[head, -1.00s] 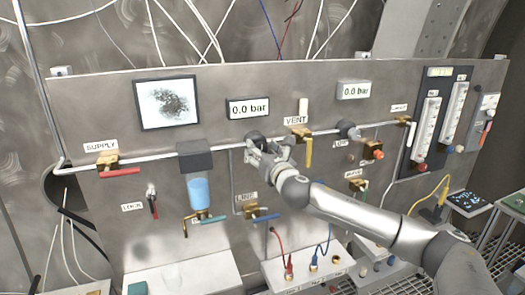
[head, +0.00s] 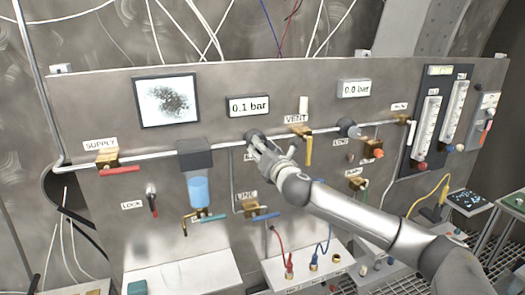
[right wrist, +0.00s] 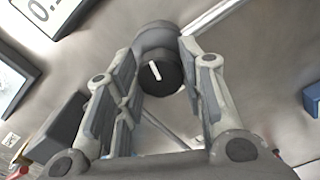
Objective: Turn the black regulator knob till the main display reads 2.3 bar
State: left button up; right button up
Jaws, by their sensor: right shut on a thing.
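The black regulator knob (head: 253,134) sits on the panel's pipe, below the main display (head: 248,106), which reads 0.1 bar. In the right wrist view the knob (right wrist: 161,75) has a white pointer line, tilted up and slightly left. My right gripper (head: 259,146) is shut on the knob, with one finger on each side of it in the wrist view (right wrist: 158,62). In the head view the fingers partly hide the knob. My left gripper is in neither view.
A second display (head: 354,88) reads 0.0 bar. The yellow vent handle (head: 309,150) hangs close to the right of my gripper. The blue filter bowl (head: 198,190) is to its left, and the blue line handle (head: 265,216) is below.

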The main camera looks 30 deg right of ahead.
jog(key=shift+w+a+f+n+p, duration=0.1)
jog(key=shift+f+n+p, duration=0.1)
jog(key=shift+n, duration=7.1)
jog(key=shift+a+f+n+p, duration=0.1)
jog(key=shift+n+p, duration=0.05)
jog(key=shift+n, duration=7.15)
jog(key=o, duration=1)
jog(key=shift+r, duration=0.1)
